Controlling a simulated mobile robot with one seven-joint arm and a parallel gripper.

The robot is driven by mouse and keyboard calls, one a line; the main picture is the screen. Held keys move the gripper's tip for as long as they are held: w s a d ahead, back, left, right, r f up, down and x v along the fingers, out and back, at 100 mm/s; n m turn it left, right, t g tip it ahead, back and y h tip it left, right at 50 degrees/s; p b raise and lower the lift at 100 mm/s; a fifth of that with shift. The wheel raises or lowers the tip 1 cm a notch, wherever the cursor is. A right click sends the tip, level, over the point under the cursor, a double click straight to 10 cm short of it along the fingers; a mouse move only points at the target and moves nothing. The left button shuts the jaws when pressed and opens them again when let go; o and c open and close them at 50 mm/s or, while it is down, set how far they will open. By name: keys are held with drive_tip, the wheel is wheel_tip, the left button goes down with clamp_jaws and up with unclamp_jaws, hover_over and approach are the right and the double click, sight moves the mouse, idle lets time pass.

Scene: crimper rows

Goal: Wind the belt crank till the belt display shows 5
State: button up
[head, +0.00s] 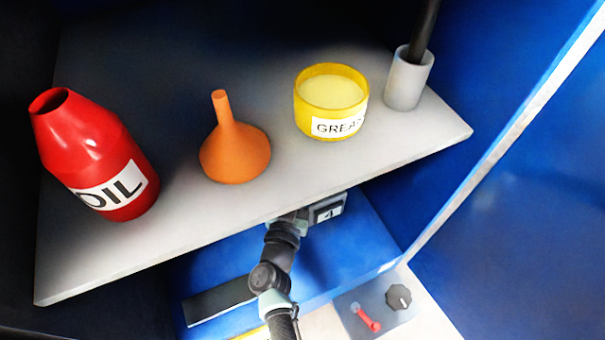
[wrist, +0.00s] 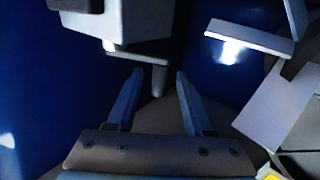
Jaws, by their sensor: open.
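My gripper (wrist: 154,78) is open in the wrist view, its two fingers pointing forward with nothing held between them. A grey bar with a short downward peg (wrist: 158,75), which looks like the belt crank, hangs from a grey box (wrist: 115,25) just past the fingertips. The peg shows between the fingertips; I cannot tell whether they touch it. In the head view a small dark display (head: 328,213) under the shelf appears to read 4. I cannot make out its label. The shelf edge hides my gripper and the crank there.
A grey shelf (head: 190,235) overhangs the work area. It carries a red oil bottle (head: 95,150), an orange funnel (head: 236,150), a yellow grease tub (head: 330,100) and a grey holder (head: 407,82) with a black rod. Below are a red lever (head: 367,320) and a black knob (head: 399,297).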

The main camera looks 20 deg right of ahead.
drive_tip(key=shift+b+x, duration=0.65)
drive_tip(key=shift+x, duration=0.9)
clamp_jaws()
